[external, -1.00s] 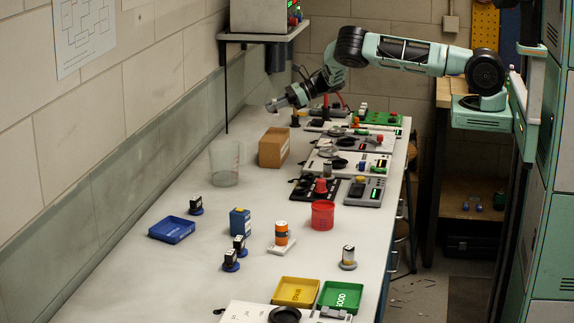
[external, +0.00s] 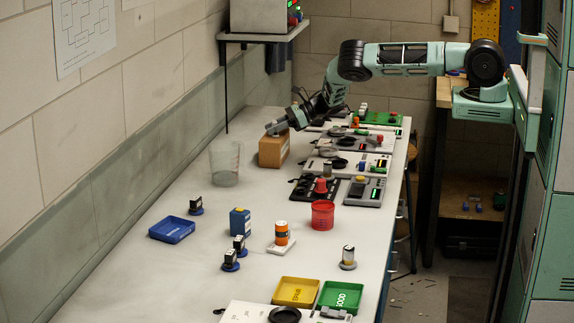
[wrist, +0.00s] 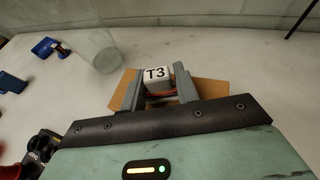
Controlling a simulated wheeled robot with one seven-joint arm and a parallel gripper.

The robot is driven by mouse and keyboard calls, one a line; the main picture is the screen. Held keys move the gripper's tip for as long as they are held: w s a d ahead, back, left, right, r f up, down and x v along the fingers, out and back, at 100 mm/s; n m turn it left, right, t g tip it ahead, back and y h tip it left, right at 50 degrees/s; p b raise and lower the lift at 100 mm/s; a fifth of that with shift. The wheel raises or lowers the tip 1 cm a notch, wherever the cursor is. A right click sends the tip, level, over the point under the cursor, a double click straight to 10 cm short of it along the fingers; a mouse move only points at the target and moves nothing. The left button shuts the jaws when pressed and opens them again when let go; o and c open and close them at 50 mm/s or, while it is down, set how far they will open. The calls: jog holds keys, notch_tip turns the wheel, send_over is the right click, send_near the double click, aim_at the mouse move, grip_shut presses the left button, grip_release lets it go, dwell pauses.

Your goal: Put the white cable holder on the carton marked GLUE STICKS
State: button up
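The white cable holder (wrist: 157,78), a small block marked T3 with reddish wires below it, sits between the fingers of my gripper (wrist: 155,88) in the wrist view. The fingers are closed against its two sides. The brown carton (wrist: 208,92) lies right beneath it. In the external view the carton (external: 272,153) stands near the wall side of the bench, and my gripper (external: 275,129) is at its top. I cannot tell whether the holder touches the carton's top. The carton's marking cannot be read in these views.
A clear beaker (external: 224,163) stands just left of the carton. Circuit boards (external: 350,163) lie to its right, and a red cup (external: 322,215) stands nearer the front. A blue tray (external: 172,230) is at the left.

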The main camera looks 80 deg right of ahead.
jog(key=shift+o, duration=0.9)
jog(key=shift+r, duration=0.1)
